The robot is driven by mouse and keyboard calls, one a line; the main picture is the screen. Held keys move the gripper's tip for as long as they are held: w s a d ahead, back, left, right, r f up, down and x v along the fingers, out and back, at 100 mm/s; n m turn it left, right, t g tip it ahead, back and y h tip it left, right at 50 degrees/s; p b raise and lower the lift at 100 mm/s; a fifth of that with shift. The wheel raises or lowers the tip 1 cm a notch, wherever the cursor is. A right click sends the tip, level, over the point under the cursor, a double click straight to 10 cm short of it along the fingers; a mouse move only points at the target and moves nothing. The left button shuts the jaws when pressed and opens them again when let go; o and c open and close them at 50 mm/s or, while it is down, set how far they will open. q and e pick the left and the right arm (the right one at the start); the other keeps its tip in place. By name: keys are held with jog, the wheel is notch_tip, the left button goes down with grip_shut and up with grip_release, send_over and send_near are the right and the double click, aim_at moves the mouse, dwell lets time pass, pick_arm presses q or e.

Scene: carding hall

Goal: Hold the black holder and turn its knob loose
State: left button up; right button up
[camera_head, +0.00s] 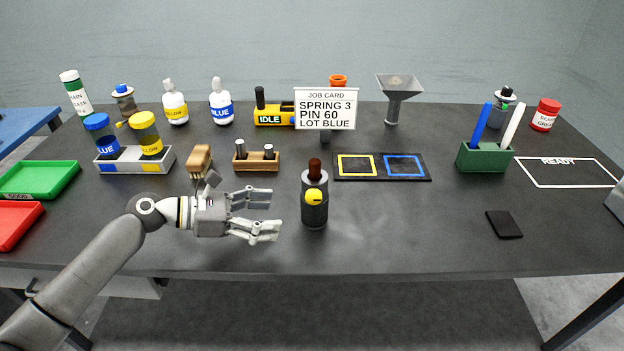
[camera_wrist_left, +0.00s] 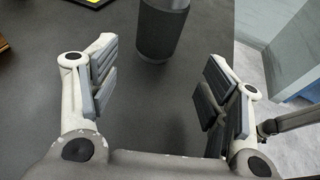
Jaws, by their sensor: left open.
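The black holder (camera_head: 315,208) stands upright near the middle front of the table, with a brown top piece and a yellow knob (camera_head: 314,196) on the side facing me. My left gripper (camera_head: 268,213) is to the left of the holder, open and empty, its fingers pointing right towards it. In the left wrist view, the lower part of the holder (camera_wrist_left: 160,32) stands beyond and between the open fingers (camera_wrist_left: 160,90), not touching them. The knob is out of that view. My right gripper is in neither view.
The black table (camera_head: 400,230) is clear in front of the holder. A black mat (camera_head: 381,178) with yellow and blue squares lies behind right. A job card (camera_head: 326,108) stands behind.

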aim_at(307, 212)
pick_arm(q)
jog(key=shift+w, duration=0.35)
jog(key=shift+w+d, duration=0.15)
jog(key=shift+d+f+b, duration=0.2)
jog(key=shift+d+b, duration=0.2)
jog(key=shift+d, duration=0.25)
jog(key=shift+d+f+b, duration=0.2)
jog(key=shift+d+b, duration=0.2)
jog(key=shift+d, duration=0.2)
jog(key=b+x, duration=0.1)
jog(key=x, duration=0.1)
jog(key=shift+w+d+f, duration=0.15)
jog(key=shift+w+d, duration=0.1)
jog(key=shift+d, duration=0.05)
jog(key=x, duration=0.1)
jog(key=p+x, duration=0.1)
jog(key=x, duration=0.1)
jog(key=shift+r, duration=0.25)
jog(key=shift+d+f+p, duration=0.1)
jog(key=shift+d+p, duration=0.15)
jog(key=shift+p, duration=0.1)
jog(key=shift+w+d+f, duration=0.15)
jog(key=shift+d, duration=0.15)
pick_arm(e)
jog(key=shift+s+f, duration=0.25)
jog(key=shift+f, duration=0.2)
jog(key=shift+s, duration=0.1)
